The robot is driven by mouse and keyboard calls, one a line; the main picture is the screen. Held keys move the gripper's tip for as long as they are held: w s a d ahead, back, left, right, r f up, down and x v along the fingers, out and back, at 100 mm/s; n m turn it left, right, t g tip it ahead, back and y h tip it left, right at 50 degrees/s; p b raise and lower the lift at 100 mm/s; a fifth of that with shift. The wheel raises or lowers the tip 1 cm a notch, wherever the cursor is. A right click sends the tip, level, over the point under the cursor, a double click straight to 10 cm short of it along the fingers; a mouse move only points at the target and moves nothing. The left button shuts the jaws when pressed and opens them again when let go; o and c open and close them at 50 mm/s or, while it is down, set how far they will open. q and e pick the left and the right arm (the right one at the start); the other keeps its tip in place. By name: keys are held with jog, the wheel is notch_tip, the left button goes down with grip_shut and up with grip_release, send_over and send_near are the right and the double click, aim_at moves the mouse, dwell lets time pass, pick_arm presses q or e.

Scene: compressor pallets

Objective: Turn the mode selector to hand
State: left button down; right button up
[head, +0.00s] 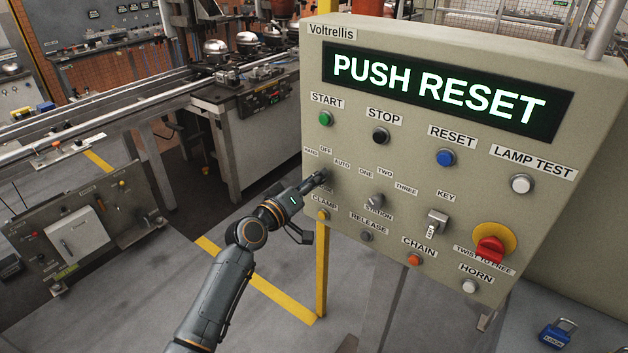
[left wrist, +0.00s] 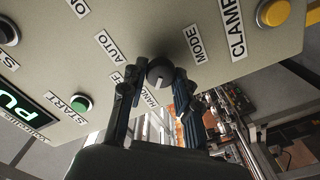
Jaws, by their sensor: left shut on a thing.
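The mode selector (left wrist: 160,70) is a dark round knob with a white pointer mark, on the beige control panel (head: 440,120). My left gripper (head: 318,181) reaches it from the left and is shut on it; in the left wrist view the fingers (left wrist: 158,85) sit on both sides of the knob. The pointer mark shows on the lower part of the knob, on the side of the partly covered HAND label (left wrist: 150,100). Its exact setting is hard to tell. In the head view the gripper mostly hides the knob. My right gripper is not in view.
The display (head: 440,90) reads PUSH RESET. Near the knob are the green start button (head: 326,118), the station selector (head: 375,200) and the yellow clamp button (head: 323,215). A red twist-to-free knob (head: 490,250) is at lower right. A yellow post (head: 322,270) stands below the panel.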

pick_arm(q)
jog(key=c, duration=1)
grip_release()
jog(key=v, duration=1.2)
jog(key=shift+f, duration=0.15)
